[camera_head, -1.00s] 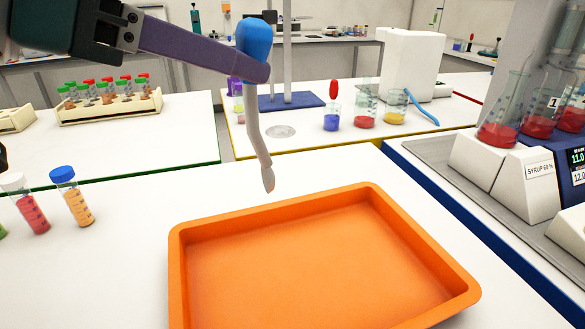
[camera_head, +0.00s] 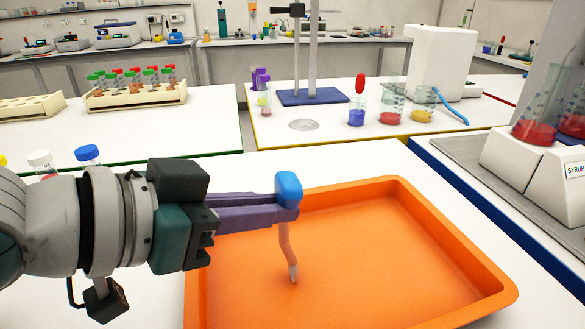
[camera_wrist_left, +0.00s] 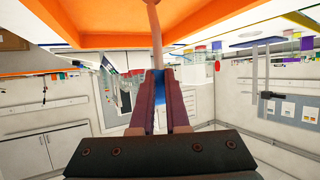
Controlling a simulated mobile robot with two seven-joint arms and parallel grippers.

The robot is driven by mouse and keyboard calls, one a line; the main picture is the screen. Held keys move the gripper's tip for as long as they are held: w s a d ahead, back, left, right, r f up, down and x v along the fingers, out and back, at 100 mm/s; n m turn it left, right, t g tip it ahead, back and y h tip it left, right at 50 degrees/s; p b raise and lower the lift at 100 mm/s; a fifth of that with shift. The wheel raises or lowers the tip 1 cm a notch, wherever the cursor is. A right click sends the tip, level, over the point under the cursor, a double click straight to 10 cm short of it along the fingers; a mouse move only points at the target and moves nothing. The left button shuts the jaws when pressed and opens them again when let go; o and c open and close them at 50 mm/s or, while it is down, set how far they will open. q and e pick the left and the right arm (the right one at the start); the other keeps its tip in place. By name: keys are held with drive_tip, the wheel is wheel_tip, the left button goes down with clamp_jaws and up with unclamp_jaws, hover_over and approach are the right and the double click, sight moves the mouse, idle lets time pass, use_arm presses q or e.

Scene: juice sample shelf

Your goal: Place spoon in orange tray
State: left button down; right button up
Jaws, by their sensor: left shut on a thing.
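The spoon (camera_head: 288,252) has a blue handle end and a pale shaft that hangs down, slightly tilted. My left gripper (camera_head: 290,200) is shut on the blue end, and the spoon hangs over the inside of the orange tray (camera_head: 400,190). Whether the spoon's tip touches the tray floor I cannot tell. The left wrist view also shows the spoon (camera_wrist_left: 154,30) between the purple fingers (camera_wrist_left: 160,88), with the orange tray (camera_wrist_left: 85,20) around its far end. My right gripper is not in view.
Capped tubes (camera_head: 88,155) stand behind my left arm. A tube rack (camera_head: 135,95) and beakers (camera_head: 390,105) are on tables farther back. A dispenser with red syrup (camera_head: 535,140) stands at the right. The tray's interior around the spoon is empty.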

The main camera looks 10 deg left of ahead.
use_arm(q)
drive_tip(key=shift+f, duration=0.2)
drive_tip(key=c, duration=0.9)
unclamp_jaws()
drive_tip(key=shift+r, duration=0.1)
